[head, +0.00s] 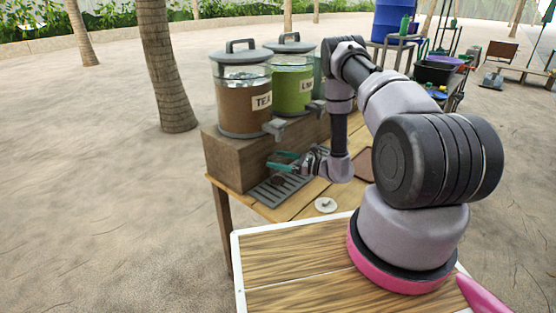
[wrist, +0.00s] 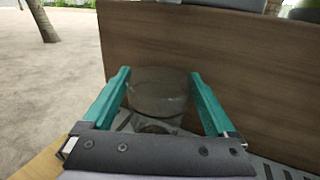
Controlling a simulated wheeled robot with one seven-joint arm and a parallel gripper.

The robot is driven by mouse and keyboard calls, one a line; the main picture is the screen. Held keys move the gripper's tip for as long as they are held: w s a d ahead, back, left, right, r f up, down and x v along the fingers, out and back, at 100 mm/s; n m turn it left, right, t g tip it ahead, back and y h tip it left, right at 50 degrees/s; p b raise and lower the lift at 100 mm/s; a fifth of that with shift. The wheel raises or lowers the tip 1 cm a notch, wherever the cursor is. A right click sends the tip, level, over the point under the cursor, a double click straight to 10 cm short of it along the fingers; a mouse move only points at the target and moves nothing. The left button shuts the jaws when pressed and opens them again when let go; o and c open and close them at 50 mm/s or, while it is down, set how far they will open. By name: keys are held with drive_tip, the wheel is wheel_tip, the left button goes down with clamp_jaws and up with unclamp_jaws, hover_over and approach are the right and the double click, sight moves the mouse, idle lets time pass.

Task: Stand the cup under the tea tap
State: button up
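A clear, see-through cup (wrist: 158,92) stands between the two teal fingers of my gripper (wrist: 160,88) in the wrist view. Its sides are at or very near the fingers; I cannot tell if they press on it. In the head view my gripper (head: 284,161) is low over the slatted drip tray (head: 266,193), in front of the wooden block. The cup is hard to make out there. The tea dispenser (head: 243,103), labelled TEA, holds brown liquid. Its grey tap (head: 274,128) juts out above and near my gripper. Whether the cup touches the tray is unclear.
A wooden block (head: 228,160) carries the tea dispenser and a green-filled dispenser (head: 291,88); it fills the wrist view's background. A small white disc (head: 326,204) lies on the wooden table (head: 290,212). My arm hides the table's right part.

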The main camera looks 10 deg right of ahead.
drive_tip(key=shift+r, duration=0.1)
drive_tip(key=shift+r, duration=0.15)
drive_tip(key=v, duration=1.2)
drive_tip(key=s+a+r+n+g+h, duration=0.1)
drive_tip(key=s+a+r+n+g, duration=0.2)
drive_tip(key=r, duration=0.5)
drive_tip(key=a+r+n+g, duration=0.2)
drive_tip(key=r+n+g, duration=0.25)
drive_tip(key=r, duration=0.45)
drive_tip(key=s+a+r+n+g+h, duration=0.1)
drive_tip(key=s+a+r+n+g, duration=0.2)
drive_tip(key=r, duration=0.5)
drive_tip(key=s+d+r+n+t+h, duration=0.1)
drive_tip(key=s+r+n+t+h, duration=0.3)
drive_tip(key=s+r, duration=0.4)
drive_tip(key=s+d+r+n+t+h, duration=0.2)
drive_tip(key=s+r+n+t+h, duration=0.2)
drive_tip(key=r, duration=0.9)
drive_tip(key=s+n+h, duration=0.1)
drive_tip(key=s+h, duration=0.2)
drive_tip(key=s, duration=0.2)
drive_tip(key=shift+s+d+r+n, duration=0.2)
drive_tip(key=shift+s+d+n, duration=0.1)
drive_tip(key=shift+d+n, duration=0.05)
